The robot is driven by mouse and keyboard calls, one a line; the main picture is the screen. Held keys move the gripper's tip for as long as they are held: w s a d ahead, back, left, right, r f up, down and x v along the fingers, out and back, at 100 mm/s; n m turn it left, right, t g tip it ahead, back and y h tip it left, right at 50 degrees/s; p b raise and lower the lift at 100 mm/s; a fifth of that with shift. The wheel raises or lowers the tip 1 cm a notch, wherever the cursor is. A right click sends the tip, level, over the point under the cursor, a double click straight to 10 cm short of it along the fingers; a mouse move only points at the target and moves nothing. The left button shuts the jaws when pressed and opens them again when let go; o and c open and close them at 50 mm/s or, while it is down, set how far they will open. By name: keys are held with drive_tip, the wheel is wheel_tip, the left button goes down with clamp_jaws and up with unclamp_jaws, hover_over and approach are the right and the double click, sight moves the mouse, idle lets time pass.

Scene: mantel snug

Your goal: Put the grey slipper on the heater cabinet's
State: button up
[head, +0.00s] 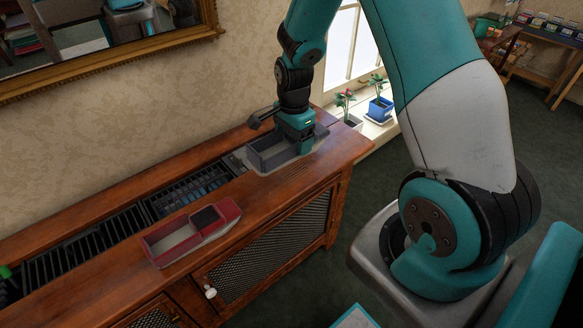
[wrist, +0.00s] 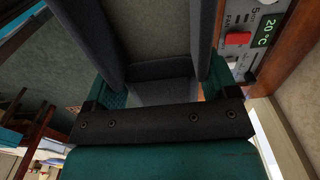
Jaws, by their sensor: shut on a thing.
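The grey slipper (head: 268,154) is at the right end of the heater cabinet's (head: 300,182) wooden top, its open end pointing left toward the dark grille. My gripper (head: 301,141) is above its right end and shut on it. The slipper looks level and at the top's surface; I cannot tell whether its sole fully touches the wood. In the wrist view the slipper (wrist: 150,35) runs away from between the two teal fingers. Part of it is hidden behind my gripper in the head view.
A red slipper (head: 192,233) lies on the cabinet top, near the front edge. A dark slotted grille (head: 188,190) runs along the top. A control panel with a red switch (wrist: 238,39) shows beside the slipper. Potted plants (head: 379,107) stand by the window. A gilt-framed mirror (head: 120,58) hangs above.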

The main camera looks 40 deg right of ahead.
sight(293, 176)
wheel_tip(293, 176, down, 10)
drive_tip(key=shift+r, duration=0.15)
idle(0.3)
drive_tip(key=shift+f, duration=0.2)
drive_tip(key=o, duration=0.9)
drive_tip(key=shift+c, duration=0.2)
wheel_tip(293, 176, up, 12)
drive_tip(key=shift+r, duration=0.1)
drive_tip(key=s+a+r+n+y, duration=0.1)
drive_tip(key=s+a+r+n, duration=0.4)
drive_tip(key=a+r+n, duration=0.25)
drive_tip(key=s+a+r+n+y, duration=0.1)
drive_tip(key=s+a+r+n, duration=0.3)
drive_tip(key=a+r+n, duration=0.3)
drive_tip(key=s+a+r+n+y, duration=0.1)
drive_tip(key=s+a+r+n, duration=0.1)
drive_tip(key=s+a+n, duration=0.2)
drive_tip(key=s+a+r+n+y, duration=0.1)
drive_tip(key=s+a+r+n, duration=0.2)
drive_tip(key=s+n, duration=0.3)
drive_tip(key=s+a, duration=0.1)
drive_tip(key=s, duration=0.2)
drive_tip(key=shift+s, duration=0.15)
